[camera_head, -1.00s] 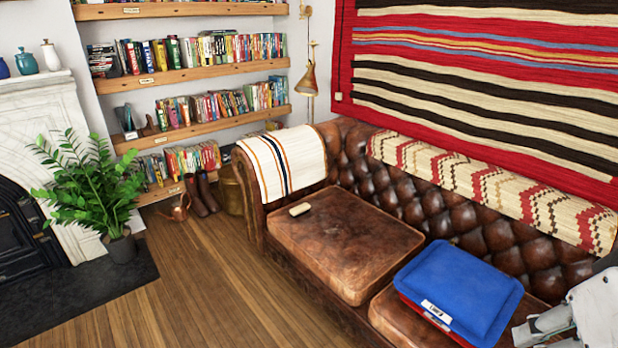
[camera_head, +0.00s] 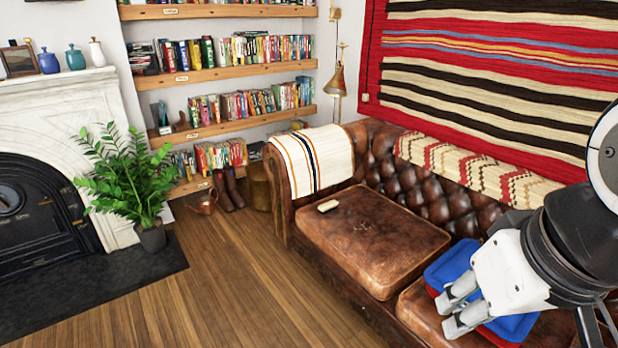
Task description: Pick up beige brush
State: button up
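The beige brush (camera_head: 328,206) is a small, pale block lying on the left seat cushion of the brown leather sofa (camera_head: 375,243), near the cushion's back left part. My gripper (camera_head: 447,316) is at the lower right, in front of the blue-lidded box and well to the right of the brush. Its two pale fingers show a small gap between them, with nothing seen held there. The gripper does not touch the brush.
A box with a blue lid and red lower part (camera_head: 446,264) sits on the right cushion, partly hidden by my gripper. A potted plant (camera_head: 151,236) stands by the fireplace (camera_head: 40,215). The wooden floor (camera_head: 235,290) before the sofa is clear.

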aim_at(327, 207)
jog(key=i+j+u, duration=0.15)
jog(key=i+u, duration=0.15)
jog(key=i, duration=0.2)
jog(key=i+j+u, duration=0.1)
jog(key=i+u, duration=0.15)
jog(key=i, duration=0.2)
jog(key=i+j+z, duration=0.1)
jog(key=i+z, duration=0.15)
jog(key=i, duration=0.25)
jog(key=i+j+z, duration=0.3)
jog(key=i, duration=0.25)
jog(key=i+j+z, duration=0.25)
jog(key=i, duration=0.25)
jog(key=i+j+z, duration=0.55)
